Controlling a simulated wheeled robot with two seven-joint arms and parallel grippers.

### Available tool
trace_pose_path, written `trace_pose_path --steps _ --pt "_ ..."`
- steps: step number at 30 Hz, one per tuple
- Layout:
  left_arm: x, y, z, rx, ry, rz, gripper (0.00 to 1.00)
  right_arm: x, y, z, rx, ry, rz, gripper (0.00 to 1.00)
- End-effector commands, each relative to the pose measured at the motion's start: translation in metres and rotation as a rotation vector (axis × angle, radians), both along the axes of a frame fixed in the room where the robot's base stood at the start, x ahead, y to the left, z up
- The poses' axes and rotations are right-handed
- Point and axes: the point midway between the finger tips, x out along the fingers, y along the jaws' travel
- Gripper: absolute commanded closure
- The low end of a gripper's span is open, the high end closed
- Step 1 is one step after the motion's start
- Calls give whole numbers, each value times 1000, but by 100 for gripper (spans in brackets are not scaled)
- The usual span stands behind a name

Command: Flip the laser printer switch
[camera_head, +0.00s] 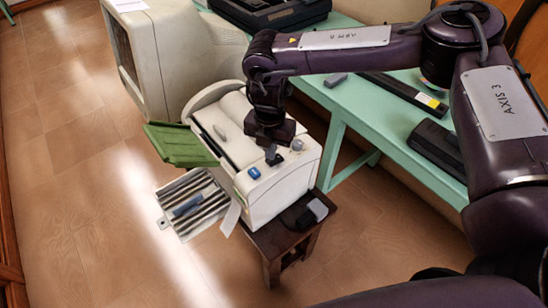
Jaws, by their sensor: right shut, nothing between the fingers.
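The laser printer (285,190) is a cream-white box on a small dark wooden stool (268,241). On its near top edge are a blue button or rocker (254,173) and a grey round knob (296,145); I cannot tell which is the switch, or its position. My right gripper (272,156) points down at the top of the printer, between the blue piece and the knob. It is shut with nothing held. I cannot tell whether its tips touch the printer. The arm's wrist hides part of the printer's top. My left gripper is out of view.
A mint-green table (361,118) with dark devices stands behind right. A beige monitor (185,45) is behind. A small dark block (312,213) lies on the stool's right.

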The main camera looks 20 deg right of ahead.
Motion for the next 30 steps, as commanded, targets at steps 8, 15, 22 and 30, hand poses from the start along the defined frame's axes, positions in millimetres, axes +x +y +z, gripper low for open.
trace_pose_path --steps 8,15,22,30 --pt "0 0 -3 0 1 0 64 0 0 -5 0 0 0 100" --pt "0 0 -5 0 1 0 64 0 0 -8 0 0 0 100" --pt "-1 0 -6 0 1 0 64 0 0 -12 1 -1 0 100" --pt "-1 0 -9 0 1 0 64 0 0 -16 0 0 0 100"
